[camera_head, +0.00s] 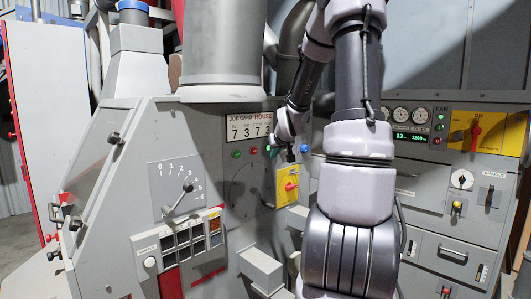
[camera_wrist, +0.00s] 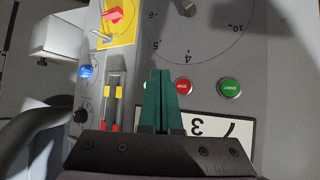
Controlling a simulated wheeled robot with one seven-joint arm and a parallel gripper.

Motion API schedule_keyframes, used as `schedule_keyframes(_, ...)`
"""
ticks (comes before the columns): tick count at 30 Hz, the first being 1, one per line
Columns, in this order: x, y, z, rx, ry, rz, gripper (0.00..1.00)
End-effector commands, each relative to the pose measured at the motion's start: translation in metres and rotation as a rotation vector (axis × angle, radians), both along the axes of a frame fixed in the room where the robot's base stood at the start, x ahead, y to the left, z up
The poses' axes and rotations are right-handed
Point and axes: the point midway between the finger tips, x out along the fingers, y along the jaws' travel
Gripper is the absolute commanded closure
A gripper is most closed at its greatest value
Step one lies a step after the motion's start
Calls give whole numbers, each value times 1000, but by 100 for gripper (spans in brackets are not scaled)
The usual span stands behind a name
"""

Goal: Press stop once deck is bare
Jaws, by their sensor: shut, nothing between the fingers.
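The red stop button (camera_wrist: 183,86) is on the grey panel in the wrist view, beside the green start button (camera_wrist: 229,87). The head view also shows the red button (camera_head: 254,152) and the green one (camera_head: 236,153), below the job card. My gripper (camera_wrist: 160,72) has green fingers, shut together and empty. Its fingertips appear just beside the stop button, on its left in the wrist view; I cannot tell if they touch the panel. In the head view my gripper (camera_head: 274,150) is just right of the red button. I cannot make out the deck in either view.
The job card sign (camera_head: 249,127) is above the buttons. A yellow plate with a red switch (camera_head: 292,187) and a blue button (camera_head: 304,148) are close to my gripper. A lever dial (camera_head: 178,198) is at left.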

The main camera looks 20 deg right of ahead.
Motion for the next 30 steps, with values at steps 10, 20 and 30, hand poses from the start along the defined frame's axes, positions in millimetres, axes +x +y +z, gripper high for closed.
schedule_keyframes(10, 5, -6, -3, -1, -14, 0, 100)
schedule_keyframes(20, 15, -1, -3, -1, -14, 3, 100)
schedule_keyframes(30, 60, 16, -3, 0, -14, 3, 100)
